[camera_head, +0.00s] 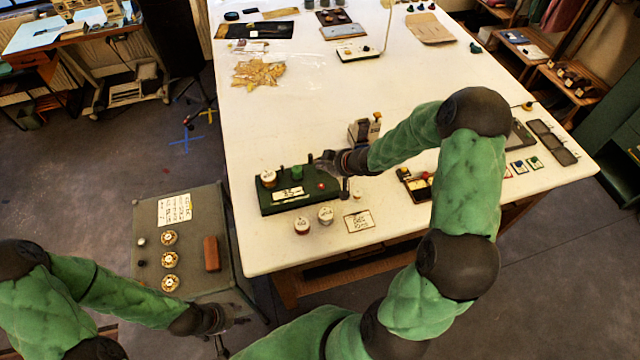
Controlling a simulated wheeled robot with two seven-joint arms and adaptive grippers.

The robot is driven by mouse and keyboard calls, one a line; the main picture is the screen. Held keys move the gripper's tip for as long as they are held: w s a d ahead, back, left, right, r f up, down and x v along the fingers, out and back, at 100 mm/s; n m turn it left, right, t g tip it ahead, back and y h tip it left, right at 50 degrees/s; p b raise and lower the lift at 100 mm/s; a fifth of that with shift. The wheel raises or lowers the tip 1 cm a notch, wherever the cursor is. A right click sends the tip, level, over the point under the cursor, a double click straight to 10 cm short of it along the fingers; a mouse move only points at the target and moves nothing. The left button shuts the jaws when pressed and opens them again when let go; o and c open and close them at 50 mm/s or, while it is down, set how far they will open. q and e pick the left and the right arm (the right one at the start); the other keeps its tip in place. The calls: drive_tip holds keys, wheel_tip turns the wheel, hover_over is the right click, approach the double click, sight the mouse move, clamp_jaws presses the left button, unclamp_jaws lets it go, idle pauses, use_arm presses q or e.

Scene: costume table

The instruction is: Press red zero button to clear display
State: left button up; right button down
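A dark green device (270,207) sits near the left edge of the white table. Its red button (321,185) is at the right end, and a white display plate (288,194) is on its front. A white-and-brown jar (268,178) and a green knob-like piece (297,172) stand on it. My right gripper (328,174) is over the device's right end, close to the button; its dark fingers look apart, with nothing seen between them. Contact with the button cannot be told. My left gripper (230,333) is low, in front of the side cart, with fingers apart and empty.
A grey box-like instrument (364,131) stands behind my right gripper. The side cart (215,265) holds several round dials. The table's left middle is clear.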

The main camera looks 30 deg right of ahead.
drive_tip(key=b, duration=0.8)
hover_over(323, 188)
wheel_tip(323, 188, down, 7)
drive_tip(key=shift+a+f, duration=0.1)
drive_tip(key=shift+f+b, duration=0.45)
drive_tip(key=shift+f, duration=0.35)
drive_tip(key=shift+f, duration=0.1)
idle(0.6)
drive_tip(key=shift+f, duration=0.3)
drive_tip(key=shift+f+b, duration=0.4)
drive_tip(key=shift+f, duration=0.05)
idle(0.7)
drive_tip(key=shift+r, duration=0.1)
drive_tip(key=shift+r+p, duration=0.8)
drive_tip(key=shift+p, duration=0.2)
